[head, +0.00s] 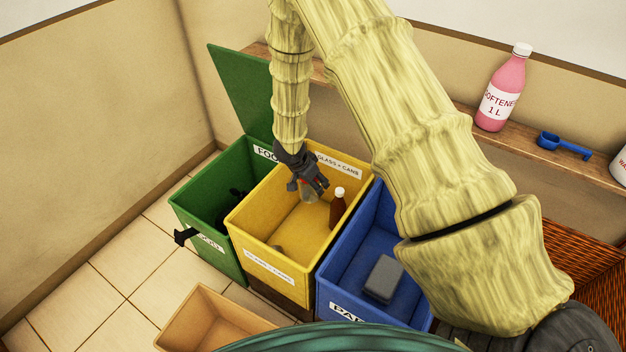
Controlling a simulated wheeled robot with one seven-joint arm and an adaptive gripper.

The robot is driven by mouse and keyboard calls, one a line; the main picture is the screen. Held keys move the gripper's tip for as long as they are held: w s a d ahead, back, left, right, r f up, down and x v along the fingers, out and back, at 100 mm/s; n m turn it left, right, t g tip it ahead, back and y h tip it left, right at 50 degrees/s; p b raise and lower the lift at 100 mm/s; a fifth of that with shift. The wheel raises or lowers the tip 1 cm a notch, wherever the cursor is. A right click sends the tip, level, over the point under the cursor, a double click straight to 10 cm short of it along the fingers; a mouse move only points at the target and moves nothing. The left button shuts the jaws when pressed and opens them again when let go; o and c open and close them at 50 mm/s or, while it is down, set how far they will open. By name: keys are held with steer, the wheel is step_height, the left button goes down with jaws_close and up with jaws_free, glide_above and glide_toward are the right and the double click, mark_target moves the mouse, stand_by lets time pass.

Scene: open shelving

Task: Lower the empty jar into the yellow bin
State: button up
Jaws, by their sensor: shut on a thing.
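The yellow bin (262,257) stands between a green bin and a blue bin, with labels on its rim that read as glass and cans. My gripper (313,190) points down over the back part of the yellow bin. It is shut on a clear, pale jar (307,195), which is partly hidden by the fingers. The jar hangs at the bin's opening; I cannot tell how far it is above the floor. A brown bottle (338,208) with a white cap stands inside the yellow bin, just right of the jar.
The green bin (222,255) has its lid raised and dark things inside. The blue bin (345,285) holds a grey block (384,278). A tan box (215,318) sits in front. A shelf at right holds a pink softener bottle (497,95) and a blue scoop (563,146).

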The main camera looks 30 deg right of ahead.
step_height(320, 180, down, 21)
steer(key=b, duration=0.8)
steer(key=shift+f, duration=0.2)
stand_by(3.9)
steer(key=shift+f+b, duration=0.5)
steer(key=shift+f, duration=0.45)
stand_by(1.3)
